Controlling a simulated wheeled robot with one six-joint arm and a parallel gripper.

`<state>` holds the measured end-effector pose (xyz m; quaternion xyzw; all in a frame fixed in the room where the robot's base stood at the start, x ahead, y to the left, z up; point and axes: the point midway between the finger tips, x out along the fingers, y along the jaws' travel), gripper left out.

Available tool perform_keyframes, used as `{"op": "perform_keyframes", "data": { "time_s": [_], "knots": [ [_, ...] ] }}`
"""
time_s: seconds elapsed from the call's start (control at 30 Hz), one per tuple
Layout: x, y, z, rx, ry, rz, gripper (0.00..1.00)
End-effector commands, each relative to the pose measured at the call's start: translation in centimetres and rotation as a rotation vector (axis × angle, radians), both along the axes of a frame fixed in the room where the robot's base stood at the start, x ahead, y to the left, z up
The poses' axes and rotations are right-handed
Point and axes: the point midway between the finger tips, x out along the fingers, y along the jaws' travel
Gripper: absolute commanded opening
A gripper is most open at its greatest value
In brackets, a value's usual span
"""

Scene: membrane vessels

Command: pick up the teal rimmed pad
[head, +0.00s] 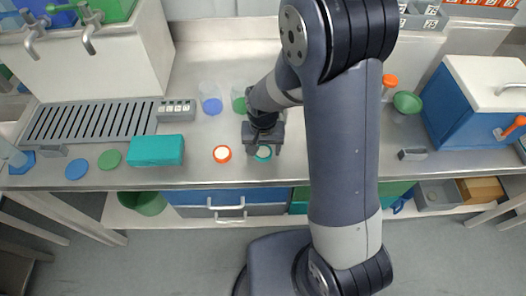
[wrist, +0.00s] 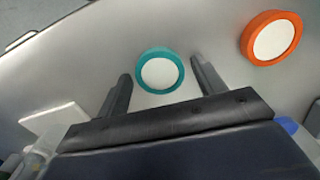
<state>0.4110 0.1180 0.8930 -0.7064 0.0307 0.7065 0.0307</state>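The teal rimmed pad (head: 263,153) is a small round white disc with a teal rim. It lies on the steel counter near the front edge, just below my gripper (head: 262,143) in the head view. In the wrist view the teal rimmed pad (wrist: 160,71) shows between and beyond the tips of my gripper (wrist: 160,70). The fingers are wide apart with nothing held. I cannot tell the exact height of the fingertips above the counter.
An orange rimmed pad (head: 222,154) lies to the left of the teal one. Further left are a teal box (head: 157,150), a green disc (head: 109,159) and a blue disc (head: 76,169). Clear vessels with blue and green parts stand behind. The counter (head: 200,176) is bare in front.

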Motion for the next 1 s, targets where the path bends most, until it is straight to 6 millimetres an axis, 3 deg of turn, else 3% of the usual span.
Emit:
{"op": "perform_keyframes", "data": {
  "time_s": [0.43, 0.77, 1.0],
  "knots": [
    [0.0, 0.0, 0.0, 0.0, 0.0, 0.0, 0.28],
    [0.1, 0.0, 0.5, 0.001, -0.002, 0.0, 0.27],
    [0.1, 0.0, 4.0, 0.002, -0.006, 0.0, 0.27]
  ]
}}
